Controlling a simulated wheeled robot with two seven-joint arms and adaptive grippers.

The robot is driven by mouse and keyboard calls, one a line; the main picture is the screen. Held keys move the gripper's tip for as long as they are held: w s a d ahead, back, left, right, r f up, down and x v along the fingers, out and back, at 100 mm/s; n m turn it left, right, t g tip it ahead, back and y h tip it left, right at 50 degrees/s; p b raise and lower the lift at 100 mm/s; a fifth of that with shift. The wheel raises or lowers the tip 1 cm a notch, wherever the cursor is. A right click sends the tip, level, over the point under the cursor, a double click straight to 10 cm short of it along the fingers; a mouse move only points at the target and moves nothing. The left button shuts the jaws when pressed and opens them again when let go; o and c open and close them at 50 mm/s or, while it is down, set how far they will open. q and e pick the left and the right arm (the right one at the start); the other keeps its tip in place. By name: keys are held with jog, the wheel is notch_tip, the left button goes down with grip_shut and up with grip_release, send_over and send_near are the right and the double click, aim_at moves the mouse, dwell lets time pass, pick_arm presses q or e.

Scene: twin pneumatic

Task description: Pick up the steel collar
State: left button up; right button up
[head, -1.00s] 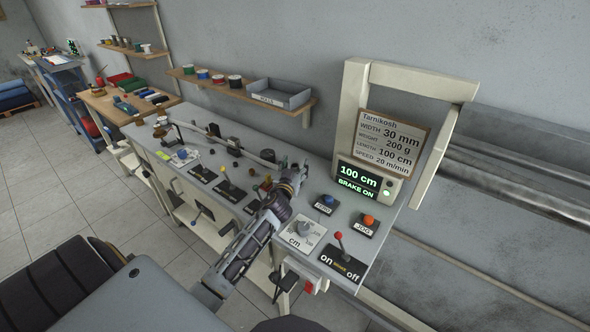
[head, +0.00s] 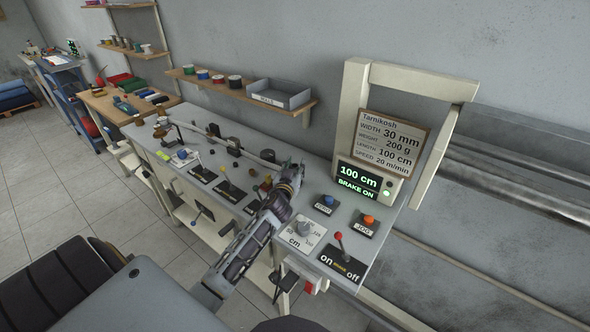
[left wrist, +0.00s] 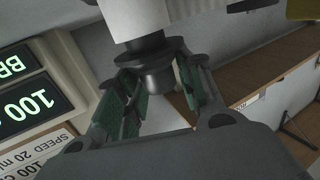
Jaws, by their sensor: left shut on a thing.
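My left gripper (head: 291,176) is over the grey bench, in front of the display. In the left wrist view its green-padded fingers (left wrist: 156,84) are shut on a dark, round, stepped part (left wrist: 148,52). This part looks like the steel collar, though I cannot be sure. It touches or sits right against the end of a pale cylinder (left wrist: 136,16); I cannot tell whether they are joined. In the head view the gripper hides the held part. My right gripper is not in view.
The bench (head: 300,212) carries a red-knobbed on/off lever (head: 339,237), a dial (head: 304,228), a blue button (head: 328,200) and an orange button (head: 368,219). The display (head: 366,181) reads 100 cm, BRAKE ON. A wall shelf (head: 222,86) holds spools and a grey tray (head: 280,94).

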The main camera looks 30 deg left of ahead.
aim_at(295, 165)
pick_arm(q)
jog(key=shift+r, duration=1)
notch_tip(295, 165, up, 7)
jog(key=shift+f+p, duration=0.1)
jog(key=shift+p, duration=0.3)
jog(key=shift+r, duration=0.65)
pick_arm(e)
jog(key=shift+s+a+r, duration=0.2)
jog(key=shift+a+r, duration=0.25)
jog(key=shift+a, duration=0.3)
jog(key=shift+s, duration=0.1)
